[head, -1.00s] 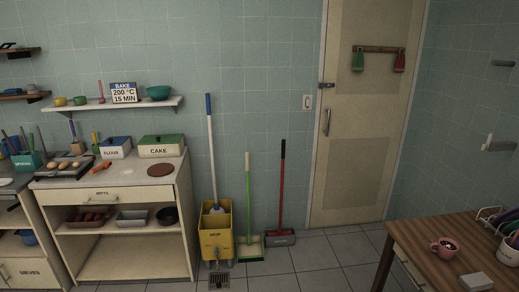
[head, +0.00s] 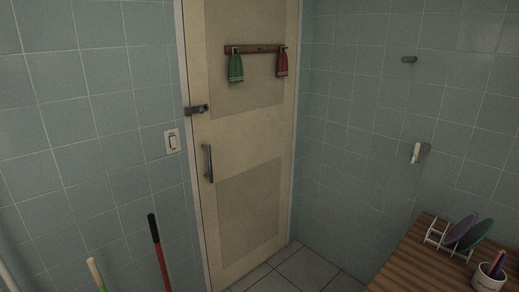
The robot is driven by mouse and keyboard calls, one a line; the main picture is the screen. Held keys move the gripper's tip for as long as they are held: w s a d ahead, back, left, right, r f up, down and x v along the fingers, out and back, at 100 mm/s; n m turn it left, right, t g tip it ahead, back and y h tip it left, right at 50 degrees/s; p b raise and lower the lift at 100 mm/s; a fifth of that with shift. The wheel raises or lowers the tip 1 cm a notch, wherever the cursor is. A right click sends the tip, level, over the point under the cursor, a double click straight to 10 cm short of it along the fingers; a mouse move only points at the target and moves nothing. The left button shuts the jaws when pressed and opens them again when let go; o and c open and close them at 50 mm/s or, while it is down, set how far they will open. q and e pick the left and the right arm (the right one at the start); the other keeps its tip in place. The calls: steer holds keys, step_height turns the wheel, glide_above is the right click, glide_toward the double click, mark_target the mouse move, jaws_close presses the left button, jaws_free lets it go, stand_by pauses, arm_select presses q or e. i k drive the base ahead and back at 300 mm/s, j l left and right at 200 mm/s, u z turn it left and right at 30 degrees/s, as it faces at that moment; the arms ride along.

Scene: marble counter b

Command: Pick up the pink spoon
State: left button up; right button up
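I cannot make out a pink spoon for certain in the head view. A white cup (head: 487,284) at the lower right edge holds a few upright utensils (head: 495,264), one pinkish and one dark. They are too small to tell what they are. Neither of my grippers is in view.
A wooden table (head: 415,262) stands at the lower right, with a white rack (head: 436,236) holding a purple plate (head: 459,230) and a green plate (head: 480,231). A closed cream door (head: 246,110) is ahead. Red (head: 158,252) and green (head: 97,274) handles stand at lower left. Some tiled floor (head: 305,268) is clear.

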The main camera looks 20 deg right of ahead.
mark_target(500, 253)
steer(key=i+l+z, duration=0.25)
steer(key=i, duration=0.25)
steer(key=i+z, duration=0.25)
steer(key=i, duration=0.2)
steer(key=i+j+z, duration=0.1)
steer(key=i+z, duration=0.15)
steer(key=i, duration=0.25)
steer(key=i+j+z, duration=0.25)
steer(key=i, duration=0.25)
steer(key=i+j+z, duration=0.15)
steer(key=i+z, duration=0.15)
steer(key=i, duration=0.2)
steer(key=i+z, duration=0.1)
steer(key=z, duration=0.95)
